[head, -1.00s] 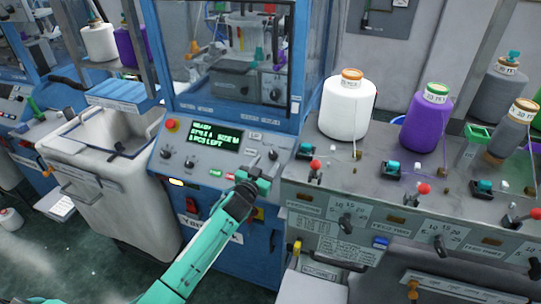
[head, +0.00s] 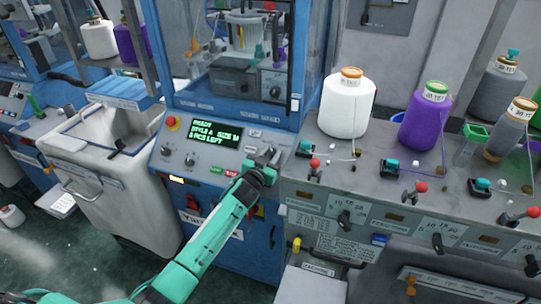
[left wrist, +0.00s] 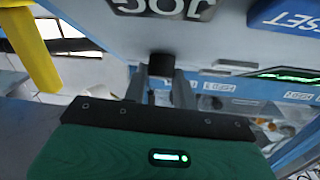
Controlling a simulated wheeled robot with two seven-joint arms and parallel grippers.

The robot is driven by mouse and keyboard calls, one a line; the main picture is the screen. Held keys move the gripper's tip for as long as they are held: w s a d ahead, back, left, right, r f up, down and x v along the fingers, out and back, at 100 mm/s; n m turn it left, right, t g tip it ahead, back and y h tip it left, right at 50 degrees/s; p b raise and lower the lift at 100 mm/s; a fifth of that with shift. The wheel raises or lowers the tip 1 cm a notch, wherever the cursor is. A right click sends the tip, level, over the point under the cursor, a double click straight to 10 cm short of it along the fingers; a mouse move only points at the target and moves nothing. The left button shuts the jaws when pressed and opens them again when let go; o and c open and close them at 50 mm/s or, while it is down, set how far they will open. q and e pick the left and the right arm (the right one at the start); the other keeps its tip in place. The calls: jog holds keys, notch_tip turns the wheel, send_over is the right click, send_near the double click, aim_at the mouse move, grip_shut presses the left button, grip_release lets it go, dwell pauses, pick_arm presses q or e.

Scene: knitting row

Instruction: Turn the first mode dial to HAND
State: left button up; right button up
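The grey control panel (head: 212,170) of the blue machine carries a green-lit screen (head: 216,133) and small dark dials. One dark dial at the panel's right end sits at my left gripper (head: 264,160), which largely covers it in the head view. In the left wrist view a dark knob (left wrist: 160,65) is between the tips of the two grey fingers (left wrist: 160,84), one on each side. The fingers stand apart; whether they press on the knob is unclear. The dial's position markings are not readable. My right gripper is not in view.
The grey yarn bench with a white cone (head: 347,107), a purple cone (head: 424,122) and red-tipped levers stands close on the right. A white bin (head: 90,160) is on the left.

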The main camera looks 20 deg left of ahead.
pick_arm(q)
jog(key=shift+a+r+m+g+h+p, duration=0.1)
jog(key=shift+a+m+g+h+p, duration=0.1)
jog(key=shift+m+h+p, duration=0.55)
jog(key=shift+a+r+m+g+h+p, duration=0.1)
jog(key=shift+m+g+h+p, duration=0.1)
jog(key=shift+m+h+p, duration=0.5)
jog(key=shift+a+r+m+g+h+p, duration=0.15)
jog(key=shift+m+h+p, duration=0.25)
jog(key=shift+m, duration=0.55)
jog(key=m+g+h+p, duration=0.1)
jog(key=m, duration=0.1)
jog(key=m+g+h, duration=0.2)
jog(key=shift+w+a+m+p, duration=0.1)
jog(key=shift+w+m+p, duration=0.1)
jog(key=shift+m+p, duration=0.2)
jog(key=m+g+h, duration=0.1)
jog(key=m+g, duration=0.1)
jog(key=shift+f+m+h+p, duration=0.1)
jog(key=shift+m+h+p, duration=0.2)
jog(key=shift+m, duration=0.1)
jog(key=shift+w+m+g+h, duration=0.1)
jog(key=shift+m+g+h, duration=0.25)
jog(key=shift+m+g, duration=0.9)
jog(key=shift+m, duration=0.25)
jog(key=o, duration=1)
jog(key=shift+c, duration=0.2)
